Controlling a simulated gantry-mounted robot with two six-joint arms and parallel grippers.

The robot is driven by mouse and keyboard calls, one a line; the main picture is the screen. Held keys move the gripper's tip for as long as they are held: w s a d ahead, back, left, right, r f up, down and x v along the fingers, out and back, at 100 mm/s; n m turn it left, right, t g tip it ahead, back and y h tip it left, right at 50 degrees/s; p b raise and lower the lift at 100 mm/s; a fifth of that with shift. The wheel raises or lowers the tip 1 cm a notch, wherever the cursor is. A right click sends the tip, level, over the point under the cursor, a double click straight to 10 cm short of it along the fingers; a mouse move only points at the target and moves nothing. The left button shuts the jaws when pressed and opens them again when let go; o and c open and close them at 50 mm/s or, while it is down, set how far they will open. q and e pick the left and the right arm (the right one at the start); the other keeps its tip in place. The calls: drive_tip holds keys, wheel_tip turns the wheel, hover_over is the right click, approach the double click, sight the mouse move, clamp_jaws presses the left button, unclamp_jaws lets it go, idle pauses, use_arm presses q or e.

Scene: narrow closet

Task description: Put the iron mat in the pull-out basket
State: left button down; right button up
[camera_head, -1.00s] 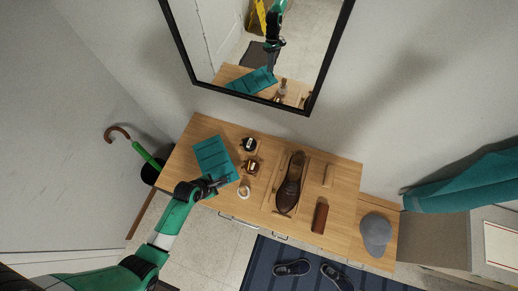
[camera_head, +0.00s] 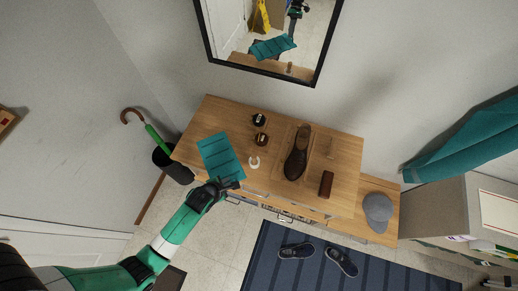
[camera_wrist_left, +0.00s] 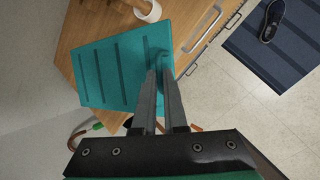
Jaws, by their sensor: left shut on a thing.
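The iron mat is a teal rectangle with dark stripes (camera_head: 220,156). In the head view it is over the left end of the wooden dresser top. My left gripper (camera_head: 232,184) is shut on its near edge. In the left wrist view the fingers (camera_wrist_left: 160,66) meet the edge of the mat (camera_wrist_left: 110,68). The mirror shows the mat clear of the dresser top. My right gripper is not in view. I cannot make out the pull-out basket for certain.
The dresser (camera_head: 345,165) holds bottles (camera_head: 260,139), a white ring-shaped thing (camera_head: 254,162), a brown shoe (camera_head: 297,155) and a brown block (camera_head: 326,184). A grey cap (camera_head: 377,208) sits at right. An umbrella stand (camera_head: 170,162) is at left. Shoes lie on a blue rug (camera_head: 270,258).

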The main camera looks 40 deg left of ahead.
sight(226, 165)
use_arm(q)
drive_tip(key=w+a+f+b, duration=0.1)
drive_tip(key=w+a+b, duration=0.1)
drive_tip(key=w+a+f+b, duration=0.1)
drive_tip(key=a+f+b, duration=0.1)
drive_tip(key=a, duration=0.1)
drive_tip(key=w+a+f+b, duration=0.2)
drive_tip(key=shift+w+a, duration=0.25)
drive_tip(key=shift+w, duration=0.05)
drive_tip(key=a+f+b, duration=0.1)
drive_tip(key=w+a+f+b, duration=0.1)
drive_tip(key=b, duration=0.1)
drive_tip(key=w+f+b, duration=0.1)
drive_tip(key=f+b, duration=0.1)
drive_tip(key=shift+a+f, duration=0.1)
drive_tip(key=shift+a, duration=0.3)
drive_tip(key=shift+w+a, duration=0.1)
drive_tip(key=shift+w, duration=0.1)
drive_tip(key=f+b, duration=0.3)
drive_tip(key=f, duration=0.1)
drive_tip(key=shift+w+a+b, duration=0.2)
drive_tip(key=shift+a+b, duration=0.15)
drive_tip(key=shift+r, duration=0.1)
drive_tip(key=c, duration=1)
unclamp_jaws()
